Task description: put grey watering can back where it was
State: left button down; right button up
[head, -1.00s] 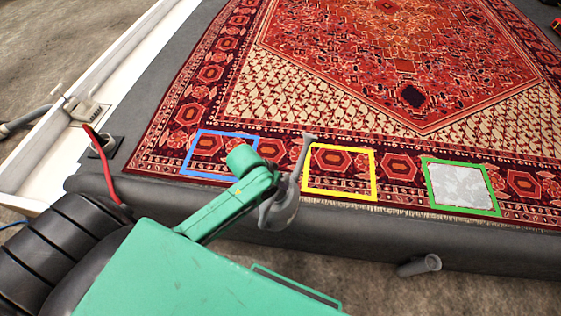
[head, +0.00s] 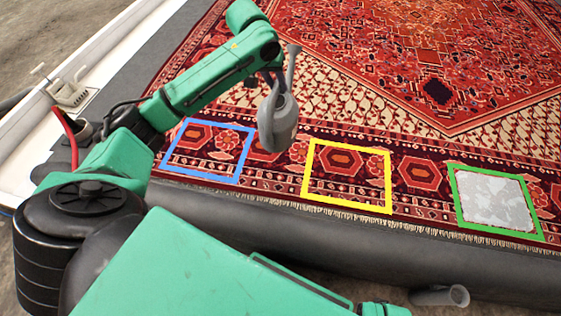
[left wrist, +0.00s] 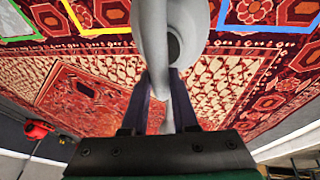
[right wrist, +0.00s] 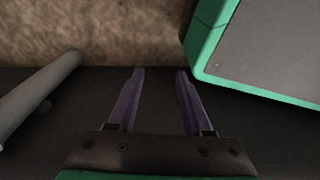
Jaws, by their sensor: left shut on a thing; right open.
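The grey watering can (head: 278,122) hangs from my left gripper (head: 272,80), its long spout pointing up in the head view. It is above the rug, between the blue square (head: 240,153) and the yellow square (head: 307,170), and looks clear of the surface. In the left wrist view the watering can (left wrist: 193,22) lies between the two fingers of my left gripper (left wrist: 165,85), which are shut on it. A green square (head: 497,234) with a pale grey patch inside lies farther right. My right gripper (right wrist: 158,80) is open and empty.
The red patterned rug (head: 400,60) covers the dark pit bed. A grey pipe (head: 440,296) sticks out at the front edge; a grey tube (right wrist: 40,95) shows in the right wrist view. A red hose (head: 68,135) and tap stand at the left rim. The blue and yellow squares are empty.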

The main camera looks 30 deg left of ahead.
pick_arm(q)
jog(key=shift+w+a+r, duration=0.2)
jog(key=shift+w+a, duration=0.1)
jog(key=shift+f, duration=0.15)
notch_tip(320, 180, down, 15)
jog(key=b, duration=0.4)
notch_tip(320, 180, down, 4)
jog(key=shift+f+b, duration=0.15)
jog(key=shift+b, duration=0.7)
jog(key=shift+f, duration=0.1)
pick_arm(e)
jog(key=w+a+r, duration=0.3)
jog(key=w+r, duration=0.3)
jog(key=r, duration=0.4)
jog(key=shift+w, duration=0.35)
jog(key=shift+f, duration=0.1)
